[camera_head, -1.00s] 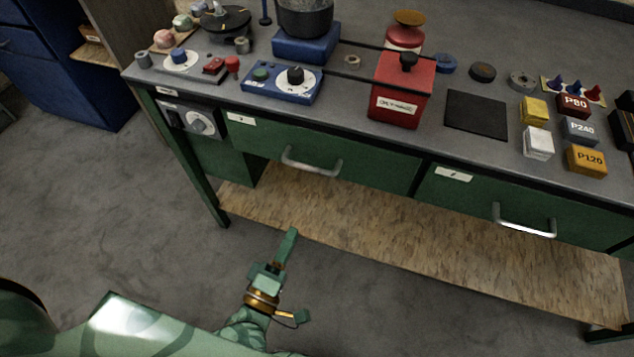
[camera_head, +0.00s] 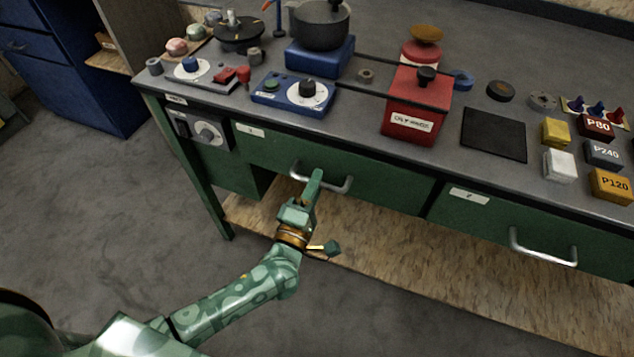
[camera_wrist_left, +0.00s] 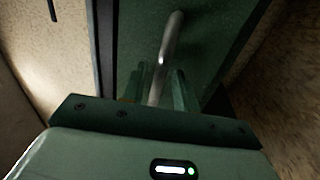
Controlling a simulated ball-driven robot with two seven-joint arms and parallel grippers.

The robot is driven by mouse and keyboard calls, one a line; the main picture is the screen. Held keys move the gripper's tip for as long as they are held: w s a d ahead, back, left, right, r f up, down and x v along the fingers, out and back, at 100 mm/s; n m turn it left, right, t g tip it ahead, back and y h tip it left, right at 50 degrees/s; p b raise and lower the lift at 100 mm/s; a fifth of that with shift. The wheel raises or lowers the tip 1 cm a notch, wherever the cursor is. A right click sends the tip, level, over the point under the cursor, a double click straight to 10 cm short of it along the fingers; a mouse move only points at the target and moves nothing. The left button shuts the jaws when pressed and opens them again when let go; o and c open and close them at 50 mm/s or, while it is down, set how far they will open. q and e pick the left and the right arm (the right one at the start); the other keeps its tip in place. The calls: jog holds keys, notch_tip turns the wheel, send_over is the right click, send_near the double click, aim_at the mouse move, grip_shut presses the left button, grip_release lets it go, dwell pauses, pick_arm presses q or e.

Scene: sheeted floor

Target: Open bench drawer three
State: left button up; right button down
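The left green bench drawer (camera_head: 390,184) has a pale label whose number is too small to read surely. Its front looks flush with the bench, so it appears shut. Its curved metal handle (camera_head: 338,186) is partly hidden by my left gripper (camera_head: 314,180), which is at the handle's left part. In the left wrist view the handle (camera_wrist_left: 168,50) runs down between the two green fingers of the gripper (camera_wrist_left: 158,92). The fingers are apart, with the bar between them; I see no clear grip on it. My right gripper is not in view.
A second green drawer (camera_head: 475,220) with its own handle (camera_head: 540,248) is to the right. A wooden lower shelf (camera_head: 400,265) lies below. The bench top holds a red box (camera_head: 415,105), a blue control box (camera_head: 292,95) and a pot (camera_head: 318,28). The floor in front is clear.

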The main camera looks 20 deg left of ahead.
pick_arm(q)
jog(key=shift+w, duration=0.35)
jog(key=shift+r, duration=0.1)
